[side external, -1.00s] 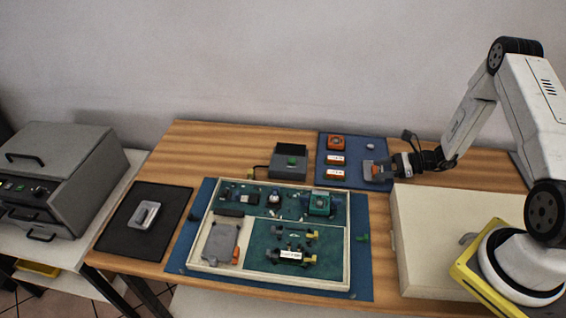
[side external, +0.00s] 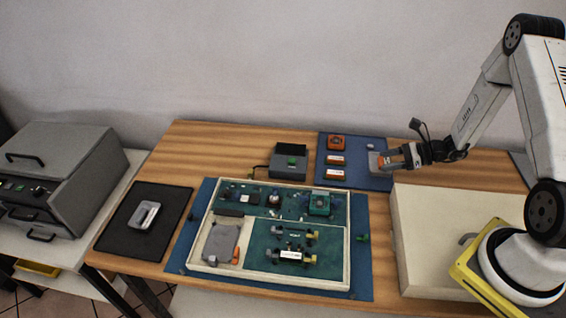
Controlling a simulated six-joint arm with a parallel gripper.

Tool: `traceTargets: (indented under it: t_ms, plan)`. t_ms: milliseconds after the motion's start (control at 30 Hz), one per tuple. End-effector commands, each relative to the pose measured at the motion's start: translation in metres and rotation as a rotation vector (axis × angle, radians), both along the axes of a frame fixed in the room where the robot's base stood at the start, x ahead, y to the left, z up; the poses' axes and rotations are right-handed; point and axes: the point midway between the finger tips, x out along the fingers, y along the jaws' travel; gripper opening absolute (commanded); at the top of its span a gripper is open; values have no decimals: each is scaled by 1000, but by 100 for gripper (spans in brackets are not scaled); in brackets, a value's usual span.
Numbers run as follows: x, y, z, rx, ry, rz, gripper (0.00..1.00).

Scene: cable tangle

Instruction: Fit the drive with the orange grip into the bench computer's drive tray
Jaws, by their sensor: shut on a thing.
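My gripper (side external: 386,160) is at the right end of the blue mat and is shut on a grey drive (side external: 374,162) with an orange grip. The jaws cover part of the orange. The drive appears to be just above the mat, but the gap is hard to judge. The bench computer (side external: 288,228) is an open, cream-framed case with green boards, at the middle of the table. In its front left corner is a grey bay (side external: 219,243) with an orange piece at its right side, which looks like the drive tray.
The blue mat (side external: 355,178) also holds several orange parts (side external: 336,159) and a small pale piece. A cream block (side external: 440,240) is at right. A black mat (side external: 143,222) with a metal part lies at left.

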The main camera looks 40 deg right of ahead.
Motion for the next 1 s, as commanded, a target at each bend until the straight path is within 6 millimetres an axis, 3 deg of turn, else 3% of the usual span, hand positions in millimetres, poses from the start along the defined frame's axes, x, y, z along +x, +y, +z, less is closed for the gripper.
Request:
traceTargets:
  t_ms: [300, 700, 1000]
  plan:
    - [-34, 11, 44, -1, -2, -2, 0]
    - [-95, 32, 71, 0, 0, -3, 0]
    - [-116, 40, 80, 0, 0, -1, 0]
